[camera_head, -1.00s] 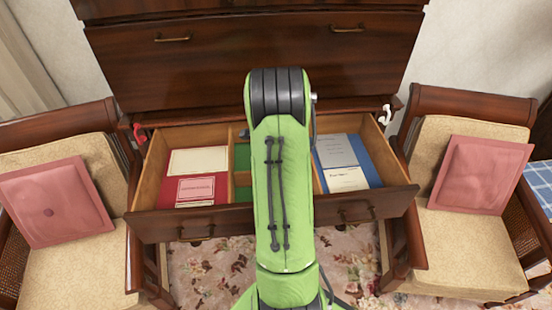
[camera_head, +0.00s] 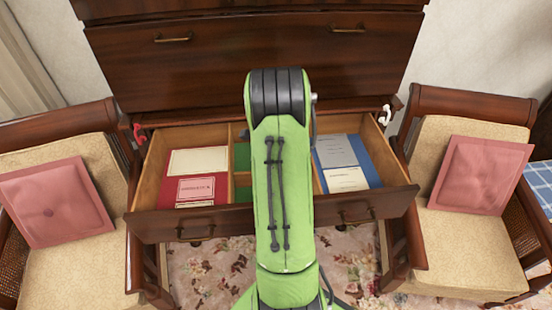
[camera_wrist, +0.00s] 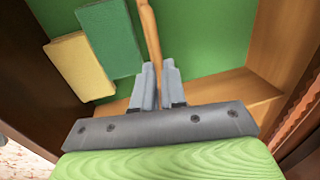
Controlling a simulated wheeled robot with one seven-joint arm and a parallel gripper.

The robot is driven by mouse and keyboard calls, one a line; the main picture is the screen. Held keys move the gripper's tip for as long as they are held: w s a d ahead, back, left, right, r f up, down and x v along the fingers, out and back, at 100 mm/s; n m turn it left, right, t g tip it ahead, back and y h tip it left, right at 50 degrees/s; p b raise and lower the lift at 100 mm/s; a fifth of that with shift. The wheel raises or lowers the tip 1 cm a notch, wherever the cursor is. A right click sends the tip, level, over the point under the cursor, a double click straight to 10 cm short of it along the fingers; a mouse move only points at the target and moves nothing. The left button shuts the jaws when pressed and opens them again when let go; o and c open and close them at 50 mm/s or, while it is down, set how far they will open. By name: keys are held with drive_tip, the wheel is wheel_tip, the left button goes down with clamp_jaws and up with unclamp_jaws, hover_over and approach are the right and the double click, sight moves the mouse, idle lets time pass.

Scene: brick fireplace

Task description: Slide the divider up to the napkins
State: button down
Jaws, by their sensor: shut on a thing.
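In the wrist view, a thin wooden divider (camera_wrist: 149,28) stands between the fingers of my gripper (camera_wrist: 158,72), which is shut on it. To its left, a folded green napkin (camera_wrist: 108,38) and a folded yellow napkin (camera_wrist: 78,66) lie side by side on the green drawer bottom. A narrow strip of green shows between the divider and the green napkin. In the head view my green arm hides the gripper, the held divider and the napkins.
The open drawer (camera_head: 300,216) holds red and cream booklets (camera_head: 196,178) at left and blue and pale ones (camera_head: 345,163) at right. Green floor right of the divider is bare up to a wooden wall (camera_wrist: 285,40). Chairs with pink cushions (camera_head: 55,202) flank the drawer.

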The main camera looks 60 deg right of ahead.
idle(0.6)
drive_tip(key=shift+s+a, duration=0.55)
drive_tip(key=shift+a, duration=0.05)
drive_tip(key=shift+w+d, duration=0.1)
drive_tip(key=c, duration=1.4)
unclamp_jaws()
drive_tip(key=shift+c, duration=0.2)
drive_tip(key=shift+o, duration=1.3)
wheel_tip(320, 180, up, 16)
drive_tip(key=s+a+p, duration=0.2)
drive_tip(key=shift+a+f, duration=0.15)
drive_tip(key=shift+f, duration=0.1)
